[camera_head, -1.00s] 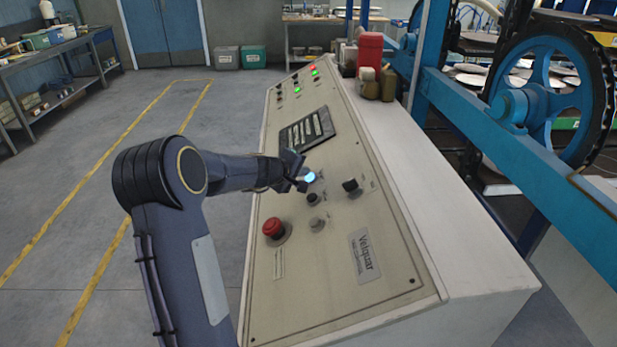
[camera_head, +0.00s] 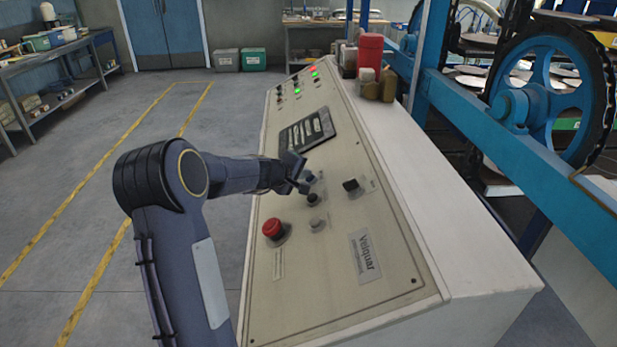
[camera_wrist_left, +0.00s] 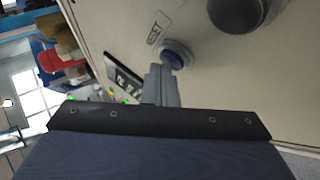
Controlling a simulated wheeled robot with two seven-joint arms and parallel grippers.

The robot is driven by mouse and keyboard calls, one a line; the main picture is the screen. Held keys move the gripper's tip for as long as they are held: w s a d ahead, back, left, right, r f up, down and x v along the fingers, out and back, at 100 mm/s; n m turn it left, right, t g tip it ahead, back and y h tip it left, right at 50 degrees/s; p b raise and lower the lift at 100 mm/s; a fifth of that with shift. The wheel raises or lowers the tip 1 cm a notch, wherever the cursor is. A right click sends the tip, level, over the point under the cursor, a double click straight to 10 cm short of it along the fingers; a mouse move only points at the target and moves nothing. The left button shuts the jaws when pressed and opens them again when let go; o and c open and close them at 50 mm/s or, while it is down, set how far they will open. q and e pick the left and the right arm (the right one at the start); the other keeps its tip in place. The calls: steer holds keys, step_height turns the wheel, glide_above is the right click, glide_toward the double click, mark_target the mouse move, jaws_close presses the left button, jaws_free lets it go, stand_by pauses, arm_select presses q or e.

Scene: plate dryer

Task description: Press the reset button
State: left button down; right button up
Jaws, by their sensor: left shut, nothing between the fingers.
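A sloped beige control panel (camera_head: 335,250) carries several buttons and knobs. A round blue button (camera_wrist_left: 174,58) in a pale collar, unlit, sits by a small label in the left wrist view. In the head view this button (camera_head: 310,177) is partly hidden by my left gripper (camera_head: 304,184). My left gripper is shut and empty. Its fingertips (camera_wrist_left: 160,72) are right at the button's edge in the left wrist view; whether they touch it I cannot tell. My right gripper is not in view.
A red mushroom button (camera_head: 273,228), a black knob (camera_head: 313,198) and a black switch (camera_head: 351,185) are close by on the panel. A dark screen (camera_head: 306,131) lies farther up. Red and tan containers (camera_head: 370,50) stand on the console top.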

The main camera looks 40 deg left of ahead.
arm_select(q)
steer(key=shift+s+a+r+p, duration=0.15)
steer(key=shift+r+p, duration=0.1)
steer(key=shift+r, duration=0.1)
steer(key=shift+s+a+r+p, duration=0.1)
steer(key=shift+a+r+p, duration=0.1)
steer(key=shift+r, duration=0.15)
steer(key=r+p, duration=0.1)
steer(key=s+a+r+p, duration=0.1)
steer(key=r, duration=0.1)
steer(key=a+r+p, duration=0.1)
steer(key=shift+s+r, duration=0.15)
steer(key=shift+s, duration=0.2)
stand_by(0.8)
